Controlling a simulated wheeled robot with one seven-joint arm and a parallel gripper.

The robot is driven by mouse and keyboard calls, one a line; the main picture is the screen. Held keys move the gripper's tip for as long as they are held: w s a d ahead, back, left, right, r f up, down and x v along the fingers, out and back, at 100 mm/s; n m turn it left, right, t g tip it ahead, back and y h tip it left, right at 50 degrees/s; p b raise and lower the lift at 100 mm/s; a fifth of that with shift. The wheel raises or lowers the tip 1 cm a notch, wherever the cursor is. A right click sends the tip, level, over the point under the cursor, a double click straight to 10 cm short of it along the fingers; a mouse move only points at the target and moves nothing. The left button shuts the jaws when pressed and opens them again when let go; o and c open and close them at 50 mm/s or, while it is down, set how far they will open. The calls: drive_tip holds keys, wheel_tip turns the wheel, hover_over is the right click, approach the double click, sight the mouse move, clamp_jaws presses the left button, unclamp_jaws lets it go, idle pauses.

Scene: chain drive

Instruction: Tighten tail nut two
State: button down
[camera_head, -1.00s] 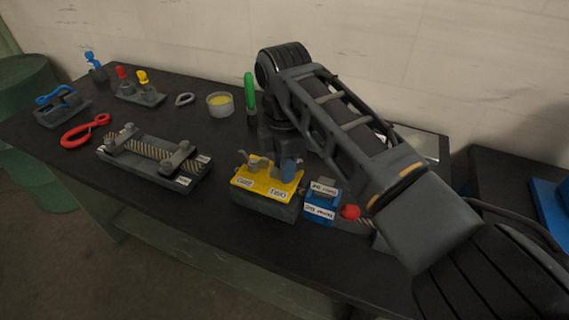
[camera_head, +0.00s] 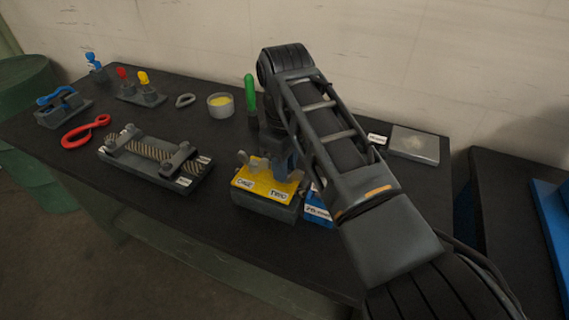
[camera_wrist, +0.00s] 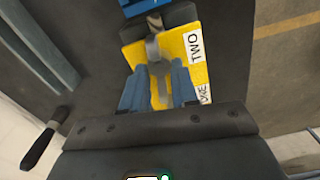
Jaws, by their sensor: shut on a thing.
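A yellow-topped block (camera_head: 262,190) with labels ONE and TWO stands at the table's front; the wrist view shows its yellow top (camera_wrist: 190,75) too. Tail nut one (camera_head: 245,159), a grey wing nut, sits on its left part. My gripper (camera_head: 284,163) points down at the TWO end. In the wrist view my gripper (camera_wrist: 159,70) has its blue-grey fingers on either side of a grey nut by the TWO label, tail nut two (camera_wrist: 153,47). The fingers are shut on it. Its wings are partly hidden by the fingers, and the head view hides most of it.
A blue labelled box (camera_head: 316,211) stands close right of the block, partly behind my arm. Left are a chain fixture (camera_head: 155,158), red tool (camera_head: 85,132) and yellow-filled cup (camera_head: 220,104). A green-handled tool (camera_head: 250,93) stands behind. A flat tray (camera_head: 415,145) lies right.

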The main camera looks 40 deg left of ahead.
drive_tip(key=m, duration=0.3)
drive_tip(key=shift+w+a+r+m, duration=0.1)
drive_tip(key=shift+r+m, duration=0.05)
drive_tip(key=shift+m, duration=0.25)
drive_tip(key=m, duration=0.3)
drive_tip(key=shift+w+m, duration=0.1)
drive_tip(key=shift+m, duration=0.2)
drive_tip(key=m, duration=0.3)
drive_tip(key=shift+w+m, duration=0.1)
drive_tip(key=shift+m, duration=0.2)
drive_tip(key=m, duration=0.3)
drive_tip(key=shift+m, duration=0.3)
drive_tip(key=m, duration=0.3)
drive_tip(key=shift+d+m, duration=0.25)
drive_tip(key=shift+m, duration=0.05)
drive_tip(key=m, duration=0.3)
drive_tip(key=shift+d+m, duration=0.1)
drive_tip(key=shift+m, duration=0.3)
drive_tip(key=m, duration=0.6)
drive_tip(key=shift+d+m, duration=0.1)
drive_tip(key=shift+m, duration=0.2)
drive_tip(key=c, duration=1.2)
unclamp_jaws()
